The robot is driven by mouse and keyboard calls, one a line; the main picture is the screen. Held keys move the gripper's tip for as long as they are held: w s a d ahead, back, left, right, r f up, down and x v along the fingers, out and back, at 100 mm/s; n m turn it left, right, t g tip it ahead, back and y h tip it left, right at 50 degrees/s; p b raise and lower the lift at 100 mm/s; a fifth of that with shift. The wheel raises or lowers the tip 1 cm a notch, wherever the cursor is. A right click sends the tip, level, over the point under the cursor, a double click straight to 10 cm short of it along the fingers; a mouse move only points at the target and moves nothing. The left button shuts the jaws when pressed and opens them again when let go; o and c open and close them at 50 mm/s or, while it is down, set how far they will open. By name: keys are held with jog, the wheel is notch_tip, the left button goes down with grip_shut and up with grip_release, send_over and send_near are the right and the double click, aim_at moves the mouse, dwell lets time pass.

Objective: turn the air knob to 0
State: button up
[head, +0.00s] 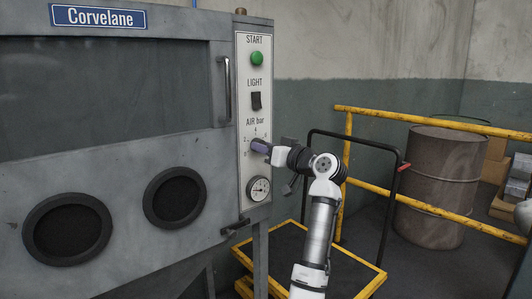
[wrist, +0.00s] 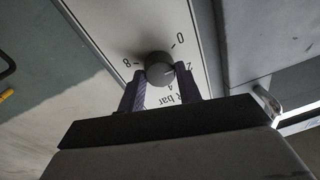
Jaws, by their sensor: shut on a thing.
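The air knob (wrist: 159,67) is a dark round knob on a pale panel, and its light pointer mark faces about the 2. In the wrist view the 0 stands to the upper right of it and the 8 to the left. My gripper (wrist: 159,88) has one dark ribbed finger on each side of the knob and is shut on it.
The control panel (head: 241,75) also carries a green START button (head: 257,58), a black LIGHT switch (head: 256,101) and a pressure gauge (head: 258,188) just below my gripper. A door handle (head: 227,88) is close on the left. Yellow rails (head: 420,119) and a drum (head: 440,185) stand right.

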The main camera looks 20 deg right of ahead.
jog(key=n+b, duration=0.1)
jog(key=n, duration=0.4)
jog(key=shift+f+n, duration=0.1)
jog(key=shift+n, duration=0.3)
dwell(0.4)
jog(key=o, duration=1)
jog(key=b+v, duration=0.2)
jog(key=v, duration=1.2)
jog(key=shift+r, duration=0.35)
jog(key=shift+w, duration=0.1)
